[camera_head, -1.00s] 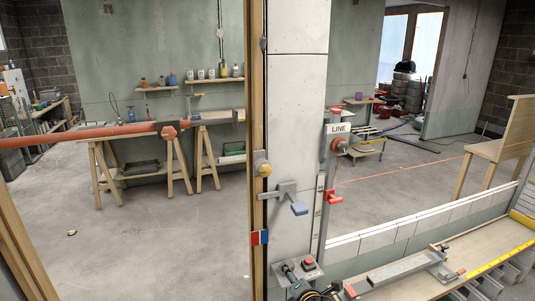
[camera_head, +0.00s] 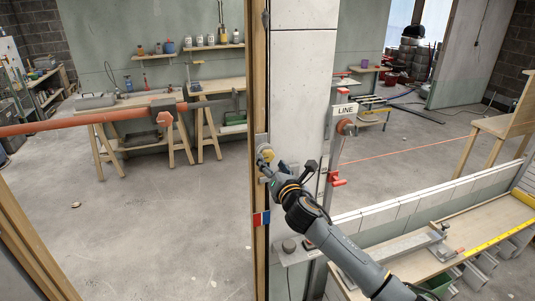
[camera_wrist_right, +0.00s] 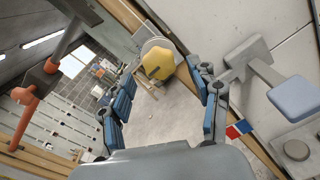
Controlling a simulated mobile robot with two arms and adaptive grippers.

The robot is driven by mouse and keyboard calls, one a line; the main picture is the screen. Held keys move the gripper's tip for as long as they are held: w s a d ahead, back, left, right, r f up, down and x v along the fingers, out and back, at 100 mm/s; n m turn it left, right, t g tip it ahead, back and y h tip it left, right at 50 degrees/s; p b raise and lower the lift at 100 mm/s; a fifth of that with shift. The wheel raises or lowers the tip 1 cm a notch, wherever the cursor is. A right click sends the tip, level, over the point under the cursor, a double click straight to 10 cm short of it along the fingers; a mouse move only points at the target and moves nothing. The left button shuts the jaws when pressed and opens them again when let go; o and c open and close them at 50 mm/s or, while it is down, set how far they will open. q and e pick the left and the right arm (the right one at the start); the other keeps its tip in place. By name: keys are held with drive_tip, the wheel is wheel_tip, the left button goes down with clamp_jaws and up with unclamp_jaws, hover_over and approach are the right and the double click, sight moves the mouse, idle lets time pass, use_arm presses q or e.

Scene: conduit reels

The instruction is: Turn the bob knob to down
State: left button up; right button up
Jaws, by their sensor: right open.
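A yellow lobed knob (camera_head: 267,155), which seems to be the bob knob, sits on a round grey mount on the wooden post (camera_head: 261,90). It also shows in the right wrist view (camera_wrist_right: 157,64), ahead and between the fingers. I cannot read any marking for its setting. My right gripper (camera_wrist_right: 162,78) is open and empty, its fingers spread either side of the knob's line, apart from it as far as I can tell. In the head view my right gripper (camera_head: 268,170) is just below the knob and partly covers the area there. My left gripper is not in view.
A grey lever with a blue paddle (camera_wrist_right: 295,97) sits close right of my gripper. A red and blue plate (camera_head: 261,219) is below on the post. A LINE sign (camera_head: 345,110) and red handle (camera_head: 337,180) stand right. An orange pipe (camera_head: 80,127) crosses at left.

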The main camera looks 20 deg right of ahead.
sight(268, 157)
drive_tip(key=w, duration=0.3)
drive_tip(key=shift+w+r, duration=0.1)
drive_tip(key=shift+w, duration=0.15)
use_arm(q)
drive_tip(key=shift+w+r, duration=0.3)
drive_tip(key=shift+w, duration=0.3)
use_arm(e)
drive_tip(key=shift+w, duration=0.6)
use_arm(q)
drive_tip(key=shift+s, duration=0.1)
use_arm(e)
drive_tip(key=shift+c, duration=0.2)
drive_tip(key=c, duration=1.2)
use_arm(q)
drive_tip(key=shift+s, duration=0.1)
use_arm(e)
drive_tip(key=shift+o, duration=0.2)
